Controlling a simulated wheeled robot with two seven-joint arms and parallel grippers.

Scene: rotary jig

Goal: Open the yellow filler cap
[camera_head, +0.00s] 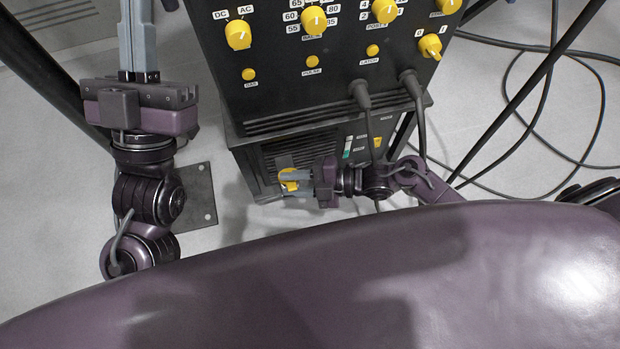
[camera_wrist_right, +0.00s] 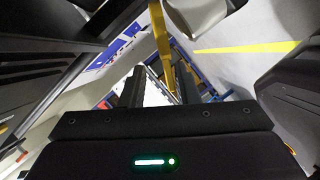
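The yellow filler cap (camera_head: 287,177) shows low on the front of the black machine's lower cabinet in the head view, partly covered by my right gripper (camera_head: 294,181). The right gripper points left, its grey fingers at the cap; I cannot tell whether they touch it. In the right wrist view the right gripper's fingers (camera_wrist_right: 158,88) stand apart, with a gap between them. A yellow upright strip shows through that gap; I cannot tell if it is part of the cap. My left gripper (camera_head: 137,35) points up the picture at the left, its fingers together and empty.
The black machine (camera_head: 322,108) has yellow knobs (camera_head: 313,19) and buttons on its upper panel. Two black cables (camera_head: 418,112) hang from the panel close to my right wrist. More cables loop over the floor (camera_head: 545,130) at right. Dark slanted bars flank the machine.

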